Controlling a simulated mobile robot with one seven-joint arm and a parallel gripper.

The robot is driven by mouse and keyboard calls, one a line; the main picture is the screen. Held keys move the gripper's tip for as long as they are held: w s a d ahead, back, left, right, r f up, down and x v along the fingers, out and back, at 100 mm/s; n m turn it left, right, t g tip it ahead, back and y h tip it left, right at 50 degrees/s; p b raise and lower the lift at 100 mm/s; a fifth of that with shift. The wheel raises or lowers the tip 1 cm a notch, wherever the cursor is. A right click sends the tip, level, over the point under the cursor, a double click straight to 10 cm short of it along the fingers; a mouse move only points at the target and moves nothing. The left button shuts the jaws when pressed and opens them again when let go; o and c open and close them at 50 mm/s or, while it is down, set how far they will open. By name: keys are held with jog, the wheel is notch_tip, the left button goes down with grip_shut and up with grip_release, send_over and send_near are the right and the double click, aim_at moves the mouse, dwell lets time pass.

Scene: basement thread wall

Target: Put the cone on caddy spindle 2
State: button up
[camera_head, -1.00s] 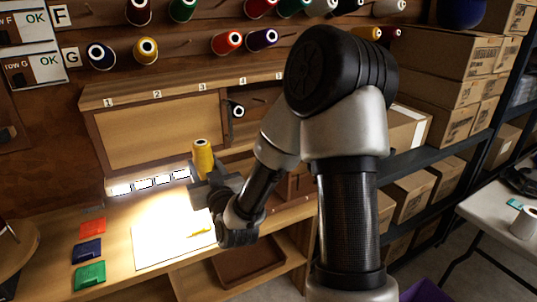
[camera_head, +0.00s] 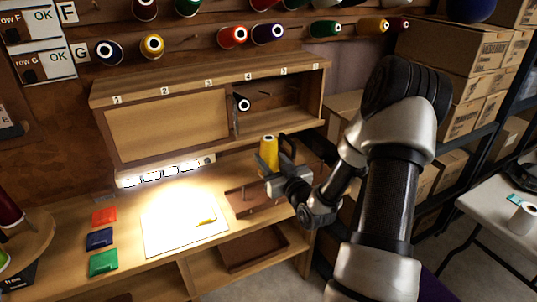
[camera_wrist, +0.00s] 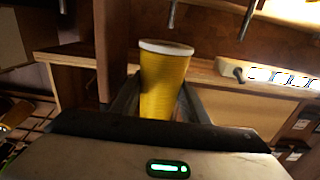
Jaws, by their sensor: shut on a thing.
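The cone (camera_head: 269,155) is a yellow thread cone, upright in the head view, above the bench near the shelf's open bay. My gripper (camera_head: 278,167) is shut on it; in the wrist view the cone (camera_wrist: 163,80) sits between the fingers, its pale end pointing up in the picture. Two metal spindles (camera_wrist: 172,14) (camera_wrist: 247,20) show at the top of the wrist view, apart from the cone.
A numbered wooden shelf (camera_head: 208,83) stands behind, with a dark cone (camera_head: 242,103) in its open bay. A lit power strip (camera_head: 165,174) runs along its base. A white sheet (camera_head: 185,225) and coloured packets (camera_head: 100,239) lie left. Cartons (camera_head: 465,60) fill the right rack.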

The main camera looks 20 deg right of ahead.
notch_tip(320, 180, down, 5)
jog(key=b, duration=0.2)
jog(key=shift+f+b, duration=0.15)
jog(key=shift+b, duration=0.15)
jog(key=shift+f+b, duration=0.85)
jog(key=shift+b, duration=0.05)
jog(key=shift+f+b, duration=0.15)
jog(key=shift+b, duration=0.3)
jog(key=shift+f, duration=0.2)
jog(key=o, duration=1.3)
jog(key=shift+o, duration=0.2)
jog(key=shift+s, duration=0.1)
